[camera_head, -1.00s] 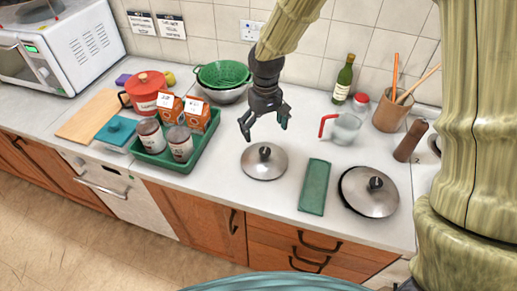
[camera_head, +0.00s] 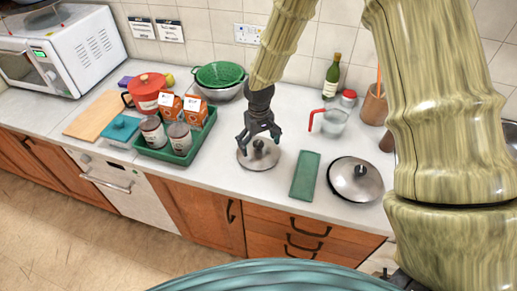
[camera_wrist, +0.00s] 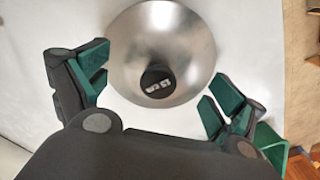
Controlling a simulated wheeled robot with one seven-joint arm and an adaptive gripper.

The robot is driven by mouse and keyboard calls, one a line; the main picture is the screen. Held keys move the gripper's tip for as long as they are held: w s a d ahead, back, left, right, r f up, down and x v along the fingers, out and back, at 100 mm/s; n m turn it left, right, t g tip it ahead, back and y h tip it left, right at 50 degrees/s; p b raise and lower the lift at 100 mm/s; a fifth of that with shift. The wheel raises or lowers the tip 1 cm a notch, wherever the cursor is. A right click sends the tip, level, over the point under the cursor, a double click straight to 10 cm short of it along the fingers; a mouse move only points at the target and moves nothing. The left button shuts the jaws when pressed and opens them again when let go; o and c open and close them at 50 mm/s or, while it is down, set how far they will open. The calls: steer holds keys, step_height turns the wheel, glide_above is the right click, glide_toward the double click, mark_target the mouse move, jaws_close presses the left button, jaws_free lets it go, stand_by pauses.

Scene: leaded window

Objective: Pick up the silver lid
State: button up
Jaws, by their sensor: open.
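A round silver lid (camera_head: 254,161) with a black knob lies on the white counter. It also shows in the wrist view (camera_wrist: 190,50), with its knob between and slightly beyond my fingers. My gripper (camera_head: 260,143) is open and empty, just above this lid, with its fingers pointing down. In the wrist view my gripper (camera_wrist: 155,100) has its fingers spread wide, one on each side of the knob. A second silver lid (camera_head: 350,190) with a dark knob and a dark rim lies farther right on the counter.
A green cloth-like rectangle (camera_head: 306,175) lies between the two lids. A green tray (camera_head: 182,158) with cans and cartons stands left of my gripper. A clear jug with a red handle (camera_head: 333,122) is behind right. A green colander (camera_head: 222,73) sits behind.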

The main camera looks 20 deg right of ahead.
steer(key=shift+s+f, duration=0.1)
steer(key=shift+s, duration=0.05)
steer(key=shift+f, duration=0.3)
steer(key=shift+w+f, duration=0.45)
steer(key=shift+w, duration=0.25)
steer(key=shift+s+r, duration=0.35)
steer(key=shift+s, duration=0.1)
steer(key=c, duration=0.6)
steer(key=shift+w+f, duration=0.15)
steer(key=shift+w, duration=0.05)
steer(key=c, duration=0.7)
steer(key=shift+s, duration=0.25)
steer(key=c, duration=0.7)
